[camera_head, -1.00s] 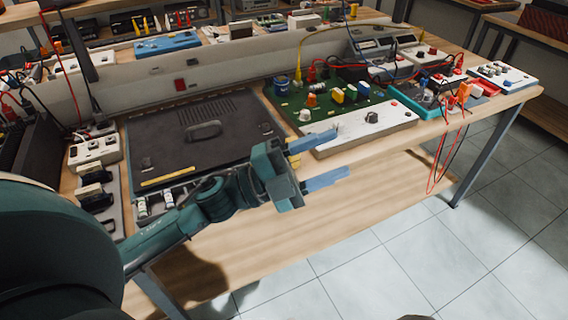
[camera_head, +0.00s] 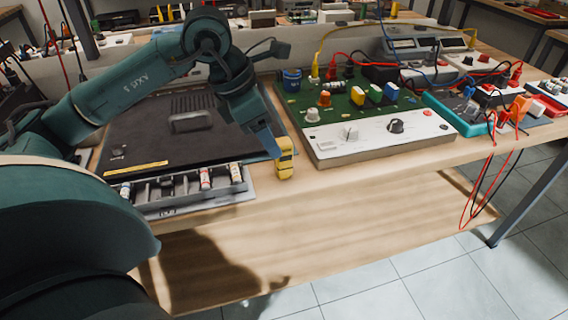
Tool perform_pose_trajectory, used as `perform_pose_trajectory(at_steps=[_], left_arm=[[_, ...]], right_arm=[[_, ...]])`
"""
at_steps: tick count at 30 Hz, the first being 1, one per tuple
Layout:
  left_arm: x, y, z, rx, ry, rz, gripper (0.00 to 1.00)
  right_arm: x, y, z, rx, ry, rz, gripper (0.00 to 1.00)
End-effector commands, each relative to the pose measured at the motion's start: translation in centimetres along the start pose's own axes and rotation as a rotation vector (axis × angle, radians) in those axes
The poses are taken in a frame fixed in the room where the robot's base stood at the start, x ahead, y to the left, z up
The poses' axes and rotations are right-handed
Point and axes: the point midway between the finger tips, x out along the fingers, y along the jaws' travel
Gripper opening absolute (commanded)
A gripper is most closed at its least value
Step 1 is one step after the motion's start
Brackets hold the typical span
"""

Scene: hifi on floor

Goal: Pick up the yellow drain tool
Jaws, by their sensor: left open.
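The yellow drain tool (camera_head: 285,160) stands upright on the wooden bench, in the gap between the black case and the white-fronted green board. My left gripper (camera_head: 270,146) points down at it from the upper left. A blue finger is close against the tool's left side. The other finger is not clearly seen, so I cannot tell whether the tool lies between the fingers. The gripper is open. My right gripper is out of view.
The black case (camera_head: 165,125) lies left, with a grey tray of small tubes (camera_head: 190,187) along its front. The green circuit board (camera_head: 345,100) with its white panel (camera_head: 375,138) lies right. A blue pot (camera_head: 292,79) stands behind.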

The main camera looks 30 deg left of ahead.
Motion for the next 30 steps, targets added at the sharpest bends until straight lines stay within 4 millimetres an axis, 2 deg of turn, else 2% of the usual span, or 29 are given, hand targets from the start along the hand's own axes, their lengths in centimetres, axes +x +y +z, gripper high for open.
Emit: perform_pose_trajectory(at_steps=[3, 8, 18, 26, 30], left_arm=[[1.6, 0.0, 0.0, 0.0, 0.0, -0.002, 0.53], [2.6, -0.1, 0.2, 0.0, -0.002, -0.003, 0.53], [7.0, -0.4, 0.9, 0.0, -0.002, -0.004, 0.53], [7.4, -0.3, 0.9, 0.0, -0.002, -0.002, 0.53], [7.4, -0.3, 0.9, 0.0, -0.002, -0.002, 0.44]], right_arm=[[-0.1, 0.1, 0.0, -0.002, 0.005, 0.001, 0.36], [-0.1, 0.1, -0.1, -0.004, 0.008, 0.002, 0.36], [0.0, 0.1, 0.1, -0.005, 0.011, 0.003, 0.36], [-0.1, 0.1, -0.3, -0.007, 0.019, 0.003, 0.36], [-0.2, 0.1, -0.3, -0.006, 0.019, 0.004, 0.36]])
